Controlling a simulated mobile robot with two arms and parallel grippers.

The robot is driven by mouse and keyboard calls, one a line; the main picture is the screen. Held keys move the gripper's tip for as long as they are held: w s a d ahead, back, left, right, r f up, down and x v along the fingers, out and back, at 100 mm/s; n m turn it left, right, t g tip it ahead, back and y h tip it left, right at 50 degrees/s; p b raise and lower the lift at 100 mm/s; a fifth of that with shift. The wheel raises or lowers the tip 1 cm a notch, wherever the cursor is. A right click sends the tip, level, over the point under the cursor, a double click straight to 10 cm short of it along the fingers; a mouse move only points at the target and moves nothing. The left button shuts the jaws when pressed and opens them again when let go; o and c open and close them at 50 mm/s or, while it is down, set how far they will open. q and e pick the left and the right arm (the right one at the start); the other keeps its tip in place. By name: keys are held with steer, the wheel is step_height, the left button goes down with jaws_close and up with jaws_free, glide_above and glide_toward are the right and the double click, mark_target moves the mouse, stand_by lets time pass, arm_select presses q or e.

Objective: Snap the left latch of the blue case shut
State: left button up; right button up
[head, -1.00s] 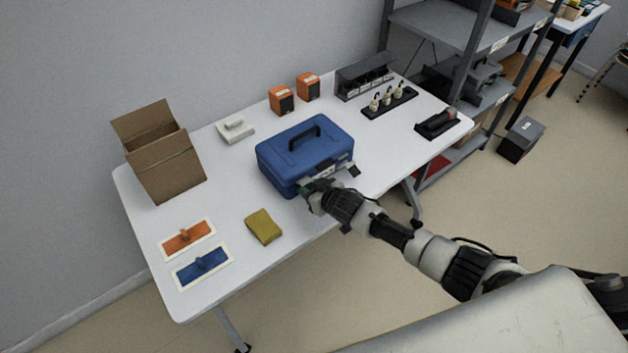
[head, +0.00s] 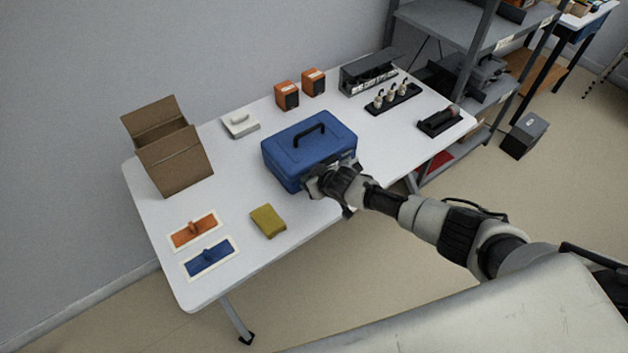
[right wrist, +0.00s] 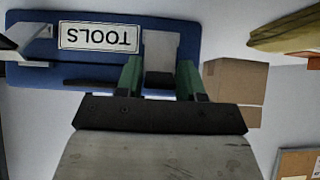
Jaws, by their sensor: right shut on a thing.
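The blue case (head: 295,152) stands on the table with its lid down and black handle on top. My right gripper (head: 318,184) is at the left part of its front face and hides the left latch in the head view. In the right wrist view the case front (right wrist: 80,15) shows upside down with a TOOLS label (right wrist: 98,37). There the green fingers of my right gripper (right wrist: 160,72) stand either side of the grey left latch (right wrist: 161,48), shut on it. The right latch (right wrist: 30,38) juts out from the front. My left gripper is out of view.
Orange boxes (head: 288,96), a bottle rack (head: 393,99) and a black holder (head: 439,121) stand behind and right.

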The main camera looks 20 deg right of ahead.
steer(key=o, duration=0.8)
steer(key=shift+s+d+r, duration=0.1)
steer(key=shift+s+r, duration=0.2)
steer(key=p+v, duration=0.1)
steer(key=v, duration=0.9)
steer(key=shift+w, duration=0.1)
